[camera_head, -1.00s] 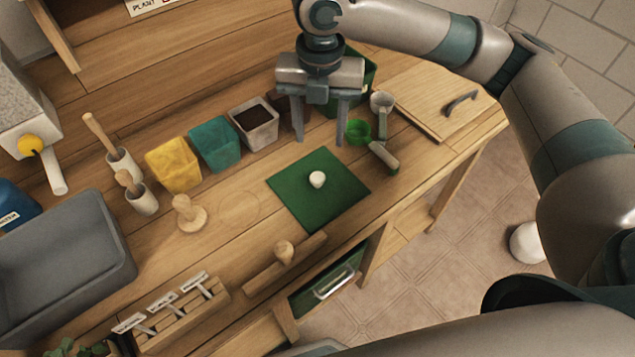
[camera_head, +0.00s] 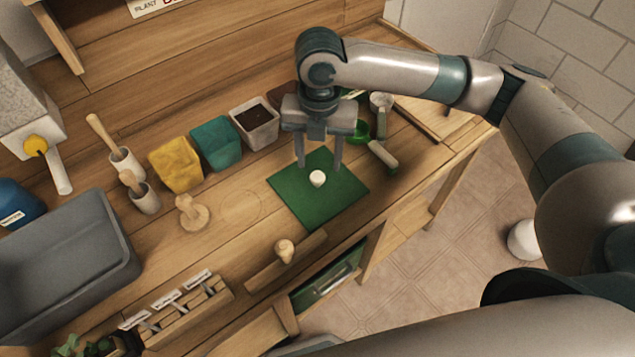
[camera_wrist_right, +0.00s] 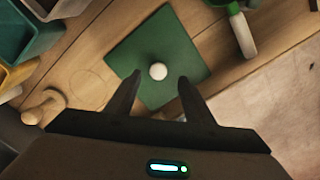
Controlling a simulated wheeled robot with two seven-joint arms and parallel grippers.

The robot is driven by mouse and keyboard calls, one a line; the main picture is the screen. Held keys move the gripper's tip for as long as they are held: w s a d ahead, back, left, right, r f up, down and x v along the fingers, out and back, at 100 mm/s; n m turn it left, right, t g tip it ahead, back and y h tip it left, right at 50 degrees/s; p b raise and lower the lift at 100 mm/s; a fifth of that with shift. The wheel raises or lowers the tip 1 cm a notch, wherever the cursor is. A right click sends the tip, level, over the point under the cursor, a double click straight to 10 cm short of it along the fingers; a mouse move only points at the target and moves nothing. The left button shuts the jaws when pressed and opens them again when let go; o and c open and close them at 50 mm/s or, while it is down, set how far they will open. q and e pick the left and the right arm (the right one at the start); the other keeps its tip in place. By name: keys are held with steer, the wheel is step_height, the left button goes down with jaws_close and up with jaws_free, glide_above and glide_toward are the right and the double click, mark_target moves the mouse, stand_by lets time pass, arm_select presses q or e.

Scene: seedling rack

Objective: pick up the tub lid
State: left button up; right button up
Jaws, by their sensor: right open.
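The tub lid is a flat green square (camera_head: 318,211) with a round white knob (camera_head: 317,178) in its middle, lying on the wooden bench. The lid (camera_wrist_right: 160,42) and knob (camera_wrist_right: 158,71) also show in the right wrist view. My right gripper (camera_head: 319,168) is open and empty, its fingers pointing down over the back part of the lid. In the right wrist view my right gripper (camera_wrist_right: 159,78) has its two fingertips on either side of the knob in the picture, apart from it. The height above the lid is hard to tell. My left gripper is out of view.
Yellow (camera_head: 175,166), teal (camera_head: 216,146) and soil-filled (camera_head: 254,126) pots stand behind left. A wooden stamp (camera_head: 192,214) and a knobbed wooden bar (camera_head: 284,252) sit nearby. A grey bin (camera_head: 70,260) is at left.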

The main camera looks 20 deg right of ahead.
mark_target(317, 176)
steer(key=shift+a+f+p, duration=0.15)
steer(key=shift+f+p, duration=0.55)
steer(key=shift+f, duration=1.7)
jaws_close()
